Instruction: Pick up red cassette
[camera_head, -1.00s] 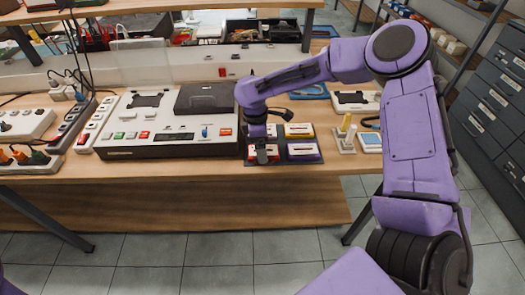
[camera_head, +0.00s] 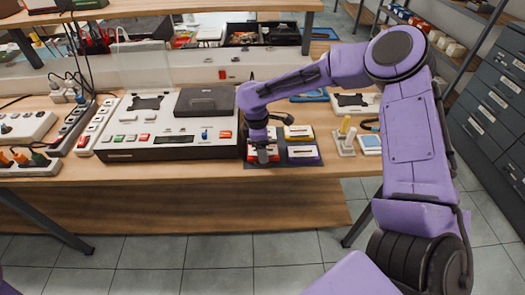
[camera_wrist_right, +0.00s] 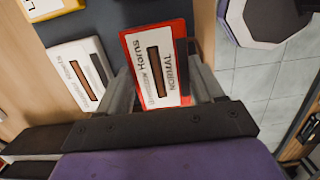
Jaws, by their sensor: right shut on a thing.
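The red cassette (camera_head: 262,155) has a white label and is at the front left of a dark tray (camera_head: 282,163) on the bench. In the right wrist view the red cassette (camera_wrist_right: 178,85) sits between the two fingers of my right gripper (camera_wrist_right: 160,92). That gripper (camera_head: 263,150) points down and is shut on the cassette. I cannot tell whether the cassette touches the tray. My left gripper is not in view.
A large console (camera_head: 165,125) with buttons stands just left of the tray. Power strips (camera_head: 30,165) lie at the left. The bench's front edge is close before the tray.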

